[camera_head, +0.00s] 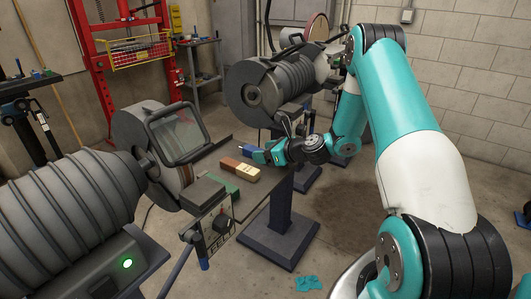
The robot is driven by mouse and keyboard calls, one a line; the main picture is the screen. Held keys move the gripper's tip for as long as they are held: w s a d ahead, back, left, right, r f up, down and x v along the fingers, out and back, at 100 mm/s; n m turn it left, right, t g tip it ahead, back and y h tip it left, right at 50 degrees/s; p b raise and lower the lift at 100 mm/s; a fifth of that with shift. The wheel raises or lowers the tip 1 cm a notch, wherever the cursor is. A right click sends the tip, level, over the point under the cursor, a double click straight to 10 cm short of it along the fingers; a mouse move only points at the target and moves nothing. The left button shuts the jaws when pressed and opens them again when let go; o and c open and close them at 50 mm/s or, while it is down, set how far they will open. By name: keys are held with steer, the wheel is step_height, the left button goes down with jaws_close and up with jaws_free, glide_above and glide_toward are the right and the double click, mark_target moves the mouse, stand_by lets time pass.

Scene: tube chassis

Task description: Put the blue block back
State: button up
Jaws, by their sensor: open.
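My gripper (262,153) is near the middle of the view, pointing left, with its jaws open. A small blue piece (246,149) shows at its tip. I cannot tell whether this is the blue block or part of a finger. Just below and left of the tip lies a brown and cream block (240,170). A green piece (222,180) lies to its left, beside the near grinder. No other blue block can be clearly made out.
A large grey grinder (75,215) with a lit green button fills the left front. Another grinder (265,85) on a dark pedestal stands behind my gripper. A red frame (95,70) with a yellow basket stands at the back left. A teal cloth (307,283) lies on the floor.

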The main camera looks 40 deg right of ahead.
steer(key=v, duration=1.2)
stand_by(2.0)
